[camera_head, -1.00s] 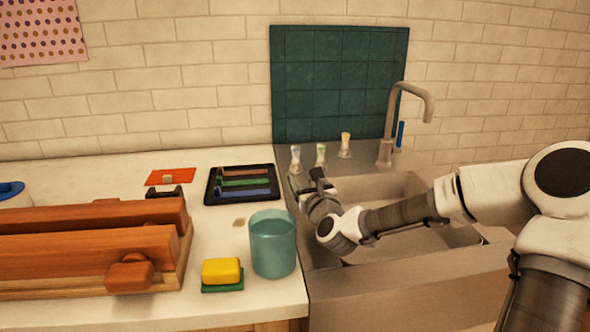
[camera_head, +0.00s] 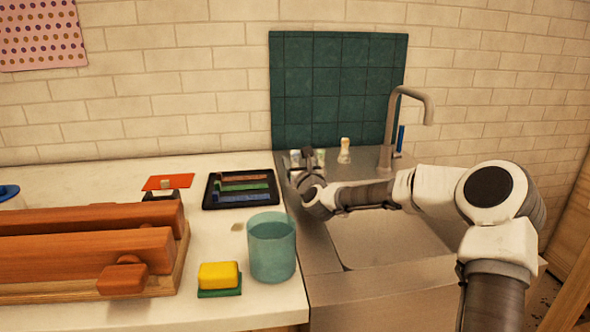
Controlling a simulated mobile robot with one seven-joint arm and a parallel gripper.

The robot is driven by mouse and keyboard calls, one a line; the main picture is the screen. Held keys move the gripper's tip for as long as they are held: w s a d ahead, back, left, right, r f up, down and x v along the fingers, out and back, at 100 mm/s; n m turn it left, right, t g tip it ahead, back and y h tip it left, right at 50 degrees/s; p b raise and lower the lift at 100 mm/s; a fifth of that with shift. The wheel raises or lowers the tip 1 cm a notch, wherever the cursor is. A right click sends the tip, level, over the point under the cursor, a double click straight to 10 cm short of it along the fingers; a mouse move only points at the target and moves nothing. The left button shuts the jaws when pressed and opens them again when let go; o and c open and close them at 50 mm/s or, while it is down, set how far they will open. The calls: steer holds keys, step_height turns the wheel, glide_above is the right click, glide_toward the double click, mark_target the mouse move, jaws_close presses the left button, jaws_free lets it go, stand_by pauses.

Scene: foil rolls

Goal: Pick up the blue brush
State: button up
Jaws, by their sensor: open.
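A black tray (camera_head: 263,200) lies on the white counter left of the sink. In it lie three long thin items, one reddish, one green and one blue. The blue one (camera_head: 244,196), probably the blue brush, is nearest the front of the tray. Another slim blue object (camera_head: 401,137) stands upright behind the tap; I cannot tell what it is. My gripper (camera_head: 302,168) is open, just right of the tray, near the sink's left edge. Its fingers are small and partly blurred against the bottles behind.
A teal cup (camera_head: 272,248) stands in front of the tray. A yellow sponge (camera_head: 219,275) sits on a green one. Large brown wooden blocks (camera_head: 90,255) fill the left. The tap (camera_head: 409,105) rises behind the sink (camera_head: 385,240). Small bottles (camera_head: 344,150) stand at the back.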

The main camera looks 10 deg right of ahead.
mark_target(296, 156)
steer(key=shift+w+d+b, duration=0.1)
steer(key=shift+w+b, duration=0.4)
steer(key=shift+w, duration=2.15)
jaws_close()
